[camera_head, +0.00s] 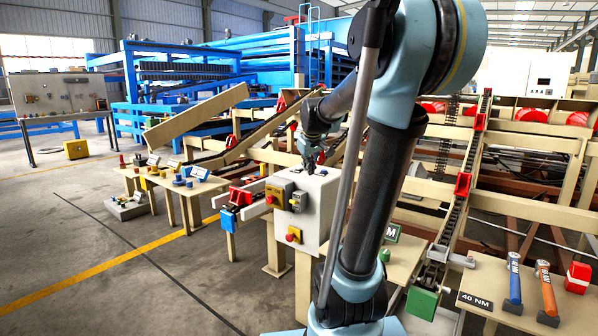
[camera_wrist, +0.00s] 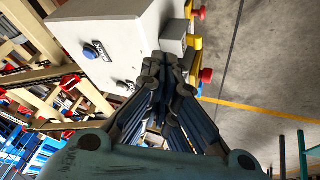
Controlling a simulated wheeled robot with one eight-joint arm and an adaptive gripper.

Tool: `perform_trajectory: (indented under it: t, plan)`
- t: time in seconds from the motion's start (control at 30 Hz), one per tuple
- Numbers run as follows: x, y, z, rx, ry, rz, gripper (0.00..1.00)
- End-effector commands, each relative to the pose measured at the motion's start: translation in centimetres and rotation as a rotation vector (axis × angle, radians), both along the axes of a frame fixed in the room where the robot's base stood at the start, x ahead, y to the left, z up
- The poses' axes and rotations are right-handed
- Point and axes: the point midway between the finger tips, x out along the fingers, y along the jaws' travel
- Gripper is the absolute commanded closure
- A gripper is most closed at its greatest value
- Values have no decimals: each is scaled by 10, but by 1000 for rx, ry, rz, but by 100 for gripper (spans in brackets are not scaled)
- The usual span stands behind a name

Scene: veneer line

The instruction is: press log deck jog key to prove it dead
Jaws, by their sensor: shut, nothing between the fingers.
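The control cabinet (camera_head: 322,205) is a pale grey box on a stand. In the wrist view its face (camera_wrist: 125,30) carries a blue round key (camera_wrist: 92,51) beside a small label (camera_wrist: 106,56) that seems to read JOG. This key does not show in the head view. My gripper (camera_head: 309,170) is at the top of the cabinet in the head view. In the wrist view my gripper (camera_wrist: 165,62) has its fingers together and empty, to the right of and a little below the blue key. Whether the fingertips touch the cabinet I cannot tell.
A yellow box with a red button (camera_head: 274,198), a grey switch box (camera_head: 298,202) and a yellow stop box (camera_head: 293,235) sit on the cabinet's front. Beige rails and chains stand behind. A tool table (camera_head: 480,305) is at right. Open floor lies left.

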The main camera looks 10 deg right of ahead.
Motion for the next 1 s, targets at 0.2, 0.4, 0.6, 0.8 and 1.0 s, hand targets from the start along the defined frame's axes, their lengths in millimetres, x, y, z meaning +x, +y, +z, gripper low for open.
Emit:
perform_trajectory:
  t: [0.2, 0.4, 0.6, 0.8, 1.0]
  plan:
    - [68, 1, 22, -47, -63, 63, 100]
    - [129, 3, 38, -92, -120, 121, 100]
    - [188, 4, 49, -140, -175, 175, 100]
    - [229, 6, 54, -177, -216, 215, 100]
    - [246, 7, 56, -193, -232, 231, 100]
